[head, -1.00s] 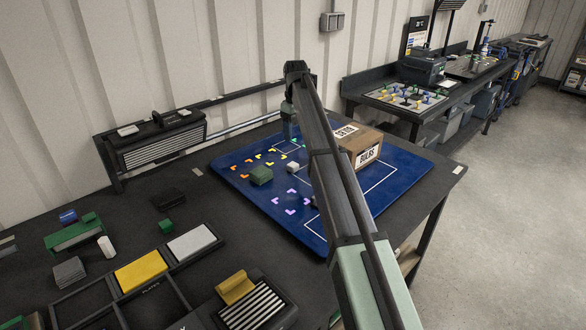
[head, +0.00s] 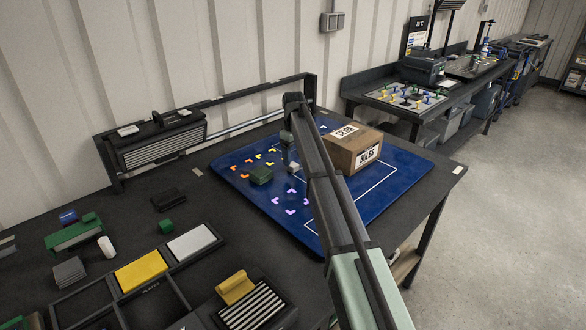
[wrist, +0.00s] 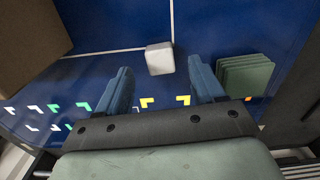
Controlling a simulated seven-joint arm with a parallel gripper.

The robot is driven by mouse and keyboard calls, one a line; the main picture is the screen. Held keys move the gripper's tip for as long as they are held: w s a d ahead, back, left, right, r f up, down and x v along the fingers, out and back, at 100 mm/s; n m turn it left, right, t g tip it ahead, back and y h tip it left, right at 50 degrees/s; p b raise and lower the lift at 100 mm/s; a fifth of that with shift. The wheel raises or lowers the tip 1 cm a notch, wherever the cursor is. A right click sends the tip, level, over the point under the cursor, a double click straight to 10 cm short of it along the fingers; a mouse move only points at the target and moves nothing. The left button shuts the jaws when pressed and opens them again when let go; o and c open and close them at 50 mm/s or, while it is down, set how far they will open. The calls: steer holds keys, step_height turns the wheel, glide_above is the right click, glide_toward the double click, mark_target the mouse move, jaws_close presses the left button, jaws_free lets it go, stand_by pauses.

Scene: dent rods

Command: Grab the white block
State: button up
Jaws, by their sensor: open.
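The small white block (wrist: 160,58) lies on the blue mat (wrist: 210,20). In the wrist view it sits ahead of my gripper (wrist: 160,78), roughly midway between the two blue fingers and just beyond their tips. In the head view the white block (head: 293,167) is small, just below my gripper (head: 288,150) and partly hard to make out. My gripper is open and empty, with a wide gap between the fingers. No contact with the block shows.
A green stacked block (wrist: 244,75) lies right of the fingers in the wrist view. A cardboard box (wrist: 30,40) stands at the left, also seen in the head view (head: 352,150). Coloured corner marks (head: 270,165) are on the mat.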

mark_target(293, 164)
step_height(293, 164, down, 4)
steer(key=shift+a+r, duration=0.1)
steer(key=shift+r, duration=0.05)
steer(key=c, duration=1.1)
steer(key=shift+w+r, duration=0.1)
steer(key=shift+r, duration=0.1)
